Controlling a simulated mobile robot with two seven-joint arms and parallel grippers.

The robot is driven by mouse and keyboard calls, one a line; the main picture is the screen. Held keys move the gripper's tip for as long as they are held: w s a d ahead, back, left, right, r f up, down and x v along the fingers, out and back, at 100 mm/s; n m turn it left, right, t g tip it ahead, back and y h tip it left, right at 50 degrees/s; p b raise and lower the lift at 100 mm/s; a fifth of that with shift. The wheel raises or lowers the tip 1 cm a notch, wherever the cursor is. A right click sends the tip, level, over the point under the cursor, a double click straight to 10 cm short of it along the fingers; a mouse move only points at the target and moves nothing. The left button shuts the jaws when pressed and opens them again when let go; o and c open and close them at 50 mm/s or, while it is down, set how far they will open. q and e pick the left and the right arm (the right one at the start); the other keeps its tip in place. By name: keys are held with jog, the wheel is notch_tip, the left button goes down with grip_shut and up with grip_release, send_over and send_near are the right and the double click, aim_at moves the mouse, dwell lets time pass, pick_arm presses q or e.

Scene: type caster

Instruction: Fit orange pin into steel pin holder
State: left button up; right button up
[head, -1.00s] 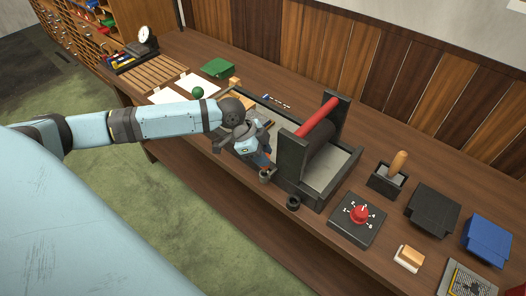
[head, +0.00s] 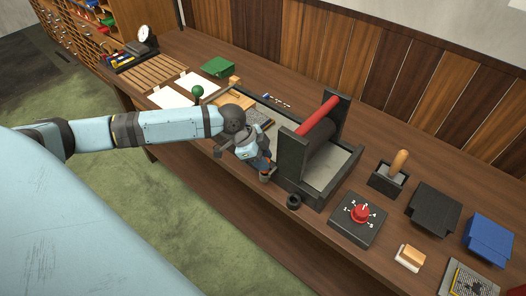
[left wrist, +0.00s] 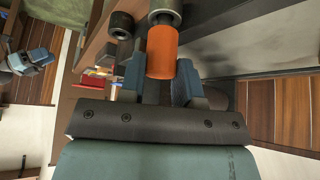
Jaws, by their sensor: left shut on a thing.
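The orange pin (left wrist: 162,52) is between the fingers of my left gripper (left wrist: 160,80), which is shut on it. In the left wrist view the pin's far end meets the rim of the grey steel pin holder (left wrist: 165,12), roughly in line with it. I cannot tell how deep the end sits. In the head view my left gripper (head: 265,164) is right above the small holder (head: 265,178) at the bench's front edge, and the pin is mostly hidden there. My right gripper is not in view.
A black press with a red roller bar (head: 316,119) stands close to the right of the gripper. A dark ring-like cylinder (head: 294,202) is near the bench edge. A dial box (head: 357,220) stands further right. The papers and green ball (head: 197,91) lie behind my arm.

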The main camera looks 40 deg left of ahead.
pick_arm(q)
jog(key=shift+f, duration=0.45)
jog(key=o, duration=1)
jog(key=b+v, duration=0.1)
jog(key=v, duration=1.3)
jog(key=shift+f, duration=0.1)
